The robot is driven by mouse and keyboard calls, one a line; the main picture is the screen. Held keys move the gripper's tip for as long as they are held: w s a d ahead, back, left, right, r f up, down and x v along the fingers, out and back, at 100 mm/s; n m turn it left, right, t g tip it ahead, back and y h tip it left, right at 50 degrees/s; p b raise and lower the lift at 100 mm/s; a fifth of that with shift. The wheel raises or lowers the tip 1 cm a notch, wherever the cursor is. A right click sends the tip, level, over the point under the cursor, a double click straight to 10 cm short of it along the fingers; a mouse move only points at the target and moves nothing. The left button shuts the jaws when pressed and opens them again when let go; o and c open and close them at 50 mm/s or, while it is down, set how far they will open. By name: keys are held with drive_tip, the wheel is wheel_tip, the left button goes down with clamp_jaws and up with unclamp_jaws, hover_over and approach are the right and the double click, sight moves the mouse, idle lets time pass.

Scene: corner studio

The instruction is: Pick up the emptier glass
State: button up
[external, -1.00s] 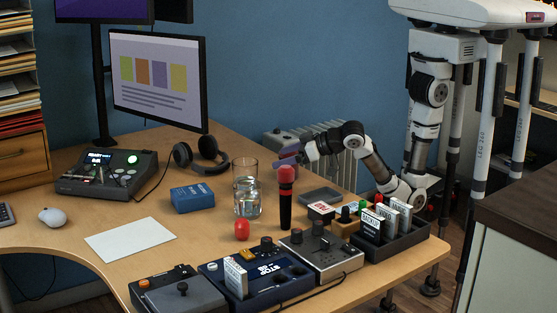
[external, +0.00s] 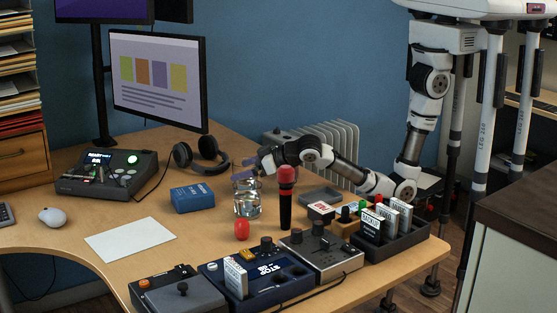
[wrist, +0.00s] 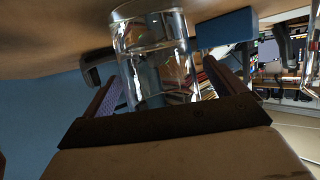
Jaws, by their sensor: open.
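A clear glass (external: 248,203) stands upright on the desk with water in its lower part. My open gripper (external: 246,172) is at the glass's upper part in the external view and hides some of its rim. In the wrist view the glass (wrist: 150,65) lies between my two spread fingers (wrist: 163,72), one on each side. I cannot tell whether either finger touches it.
A red-topped microphone (external: 286,195) stands close to the right of the glass. A red egg-shaped object (external: 242,230) is in front, and a blue box (external: 192,198) is to the left. Headphones (external: 201,155) lie behind. Control boxes (external: 258,275) fill the front edge.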

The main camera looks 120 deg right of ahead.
drive_tip(key=shift+c, duration=0.2)
drive_tip(key=c, duration=1.2)
drive_tip(key=shift+r, duration=0.15)
